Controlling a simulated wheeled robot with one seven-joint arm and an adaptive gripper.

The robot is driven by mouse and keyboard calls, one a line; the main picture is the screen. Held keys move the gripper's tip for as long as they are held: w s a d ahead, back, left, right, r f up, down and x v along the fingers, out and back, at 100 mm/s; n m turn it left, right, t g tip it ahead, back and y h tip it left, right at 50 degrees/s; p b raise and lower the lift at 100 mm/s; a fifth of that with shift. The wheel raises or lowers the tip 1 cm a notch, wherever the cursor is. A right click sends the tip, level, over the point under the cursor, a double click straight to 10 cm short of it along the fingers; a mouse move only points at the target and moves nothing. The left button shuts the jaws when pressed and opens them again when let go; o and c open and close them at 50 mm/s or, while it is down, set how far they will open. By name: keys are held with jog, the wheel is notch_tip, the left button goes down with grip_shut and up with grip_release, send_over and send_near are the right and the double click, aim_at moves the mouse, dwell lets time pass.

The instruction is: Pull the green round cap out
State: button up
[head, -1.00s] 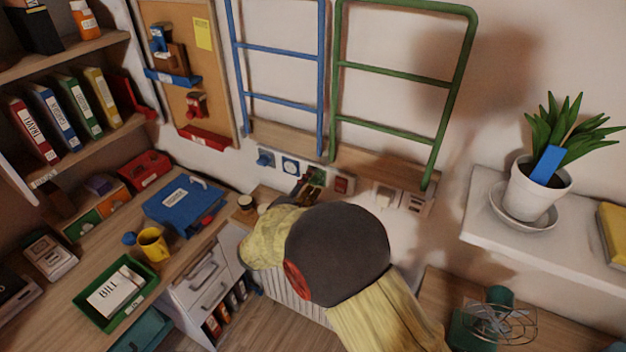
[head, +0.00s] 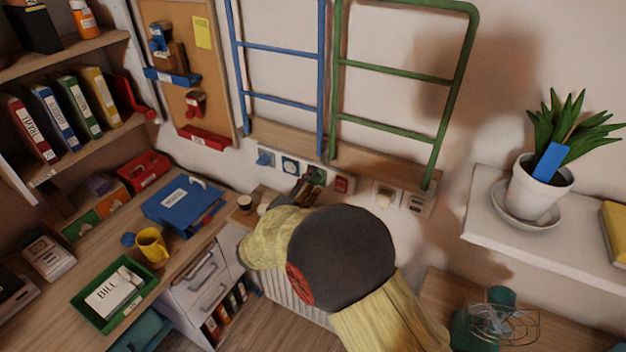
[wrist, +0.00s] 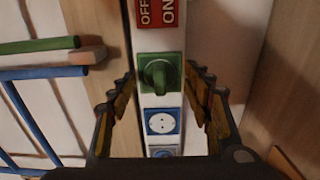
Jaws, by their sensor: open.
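The green round cap (wrist: 159,73) sits on a green square plate on the white wall strip, between the red OFF/ON switch and a white socket on a blue plate. In the head view the green cap (head: 318,177) shows small, just right of my fingers. My gripper (wrist: 164,78) is open and empty, with one finger on each side of the strip in the wrist view. The cap appears between the fingertips in the picture, with gaps on both sides. I cannot tell how far the fingers are from the wall. My gripper (head: 303,188) is partly hidden behind my arm in the head view.
Blue (head: 283,105) and green (head: 398,75) wall rails rise above the strip. A red switch (head: 341,183) and other sockets sit beside the cap. A desk with a yellow mug (head: 152,246) is left; a shelf with a potted plant (head: 538,187) is right.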

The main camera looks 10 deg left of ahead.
jog(key=shift+c, duration=1.2)
grip_shut()
dwell(0.3)
jog(key=shift+s+b, duration=0.15)
jog(key=shift+b, duration=0.15)
jog(key=shift+b+v, duration=0.45)
jog(key=shift+v, duration=2.4)
